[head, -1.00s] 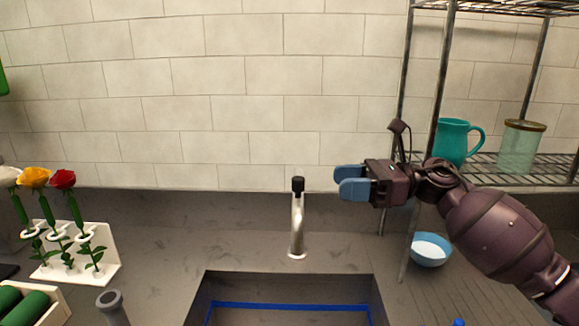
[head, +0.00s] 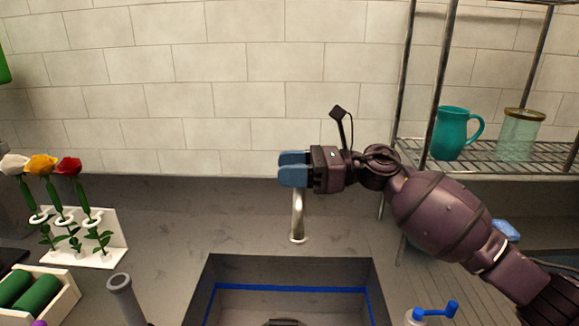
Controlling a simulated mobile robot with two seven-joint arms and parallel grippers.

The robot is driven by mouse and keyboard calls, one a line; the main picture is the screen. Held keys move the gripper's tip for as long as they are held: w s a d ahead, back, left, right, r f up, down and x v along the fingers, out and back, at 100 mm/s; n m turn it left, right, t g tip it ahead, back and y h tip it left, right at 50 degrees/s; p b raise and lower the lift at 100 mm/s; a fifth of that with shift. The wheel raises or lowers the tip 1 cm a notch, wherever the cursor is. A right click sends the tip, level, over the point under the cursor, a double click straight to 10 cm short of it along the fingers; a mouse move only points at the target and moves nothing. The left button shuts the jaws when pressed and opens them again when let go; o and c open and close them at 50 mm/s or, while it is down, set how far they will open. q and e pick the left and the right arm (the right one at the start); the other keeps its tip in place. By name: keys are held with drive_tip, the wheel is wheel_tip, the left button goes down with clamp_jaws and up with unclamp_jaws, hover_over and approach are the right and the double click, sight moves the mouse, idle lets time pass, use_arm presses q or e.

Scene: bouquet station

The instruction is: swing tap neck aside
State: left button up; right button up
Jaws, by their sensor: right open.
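The tap (head: 298,215) stands on the counter behind the sink, and its silver neck is upright in the picture. My right gripper (head: 292,169) is at the top of the tap, its blue fingertips pointing left. The fingers are open and hide the tap's dark top end. I cannot tell whether they touch it. The sink (head: 290,262) lies in front of the tap, with a blue line around its inside. My left gripper is not in view.
A wire shelf (head: 480,152) at the right holds a teal pitcher (head: 450,134) and a glass jar (head: 519,135). At the left are a white rack (head: 112,243) with three roses, a box (head: 66,302) of green rolls and a grey tube (head: 121,292). A blue-handled object (head: 437,312) is at the front right.

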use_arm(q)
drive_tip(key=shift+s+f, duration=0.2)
use_arm(e)
drive_tip(key=shift+a, duration=0.1)
